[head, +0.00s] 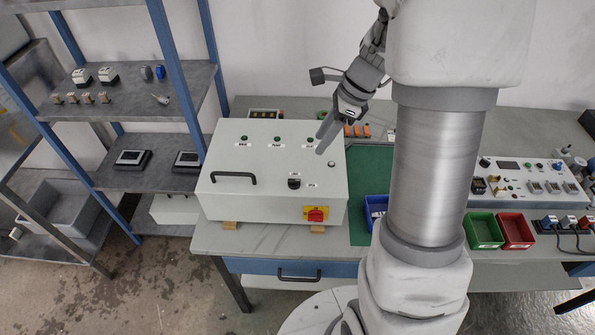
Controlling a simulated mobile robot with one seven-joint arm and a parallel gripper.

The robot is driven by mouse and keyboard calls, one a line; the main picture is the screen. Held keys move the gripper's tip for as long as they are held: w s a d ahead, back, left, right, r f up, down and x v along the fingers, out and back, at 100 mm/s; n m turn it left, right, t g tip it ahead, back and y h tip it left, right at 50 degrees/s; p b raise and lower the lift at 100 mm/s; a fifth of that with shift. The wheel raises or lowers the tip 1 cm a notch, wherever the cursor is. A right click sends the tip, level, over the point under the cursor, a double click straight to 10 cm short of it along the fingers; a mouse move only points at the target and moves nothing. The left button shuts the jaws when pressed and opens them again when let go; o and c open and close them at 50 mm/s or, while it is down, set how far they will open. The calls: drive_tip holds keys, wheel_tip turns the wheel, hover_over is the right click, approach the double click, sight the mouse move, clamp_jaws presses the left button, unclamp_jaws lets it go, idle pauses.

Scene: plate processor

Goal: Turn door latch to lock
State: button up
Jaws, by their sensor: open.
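A light grey control box (240,165) lies on the workbench with its door panel facing up. A small black latch-like knob (294,182) sits on the panel's lower right, with small labels beside it. Its exact turn position is too small to tell. A red rotary switch on a yellow plate (316,214) is on the box's front right corner. My gripper (320,113) is open and empty, over the back right of the box. It is apart from the black knob, and one finger reaches down near the panel's right edge.
A black handle (233,178) is on the panel's left, and buttons run along its back. Blue (376,207), green (483,231) and red (516,231) bins stand to the right. A shelf rack (135,120) stands at left. My arm hides the bench's middle.

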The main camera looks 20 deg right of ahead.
sight(295, 180)
drive_tip(key=x, duration=1.4)
drive_tip(key=shift+f, duration=0.35)
clamp_jaws()
